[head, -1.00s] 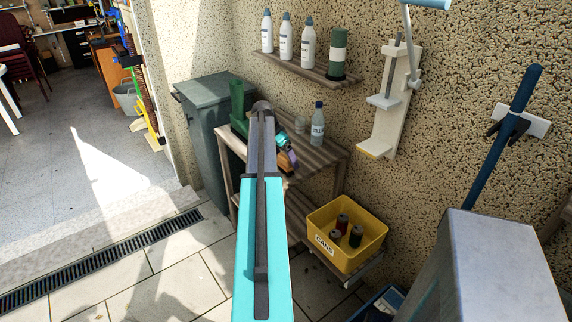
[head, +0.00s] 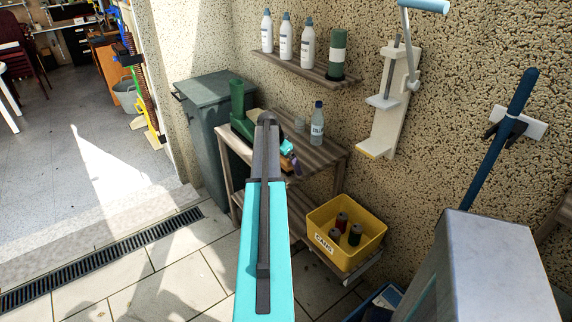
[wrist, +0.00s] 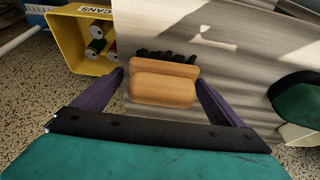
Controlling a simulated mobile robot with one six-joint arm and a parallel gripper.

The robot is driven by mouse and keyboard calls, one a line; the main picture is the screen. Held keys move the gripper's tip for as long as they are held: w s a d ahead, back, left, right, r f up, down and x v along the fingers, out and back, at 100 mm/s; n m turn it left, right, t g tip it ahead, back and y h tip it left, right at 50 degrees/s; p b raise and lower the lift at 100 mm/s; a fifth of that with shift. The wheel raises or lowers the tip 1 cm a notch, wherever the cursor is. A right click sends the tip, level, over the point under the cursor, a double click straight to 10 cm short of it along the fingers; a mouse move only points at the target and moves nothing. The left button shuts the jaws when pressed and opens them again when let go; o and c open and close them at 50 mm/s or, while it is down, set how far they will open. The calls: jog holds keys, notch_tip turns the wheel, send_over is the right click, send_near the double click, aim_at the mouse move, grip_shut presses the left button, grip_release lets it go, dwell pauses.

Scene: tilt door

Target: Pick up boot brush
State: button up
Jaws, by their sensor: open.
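The boot brush (wrist: 163,84) has a tan wooden back and dark bristles. In the wrist view it lies on the wooden bench top (wrist: 210,55), between and just beyond the two purple fingers. My gripper (wrist: 163,88) is open, with one finger on each side of the brush and nothing held. I cannot tell how far above the bench the fingertips are. In the head view my arm hides most of the gripper, and a small part of the brush (head: 286,162) shows beside it on the bench.
A yellow cans bin (head: 324,250) sits below at the right. A shelf with bottles (head: 305,68) hangs above. A dark wheelie bin (head: 204,130) stands at the left.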

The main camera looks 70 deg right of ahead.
jog(key=c, duration=1.3)
jog(key=shift+r, duration=0.15)
jog(key=shift+r+b, duration=0.75)
jog(key=shift+r, duration=0.6)
jog(key=w+a+b, duration=0.1)
jog(key=a, duration=0.4)
jog(key=w+a+r+b, duration=0.1)
jog(key=a, duration=0.4)
jog(key=w+a+r+b, duration=0.1)
jog(key=w+a, duration=0.1)
jog(key=a, duration=0.3)
jog(key=shift+w+a+b, duration=0.1)
jog(key=shift+a+b, duration=0.1)
jog(key=shift+b, duration=0.2)
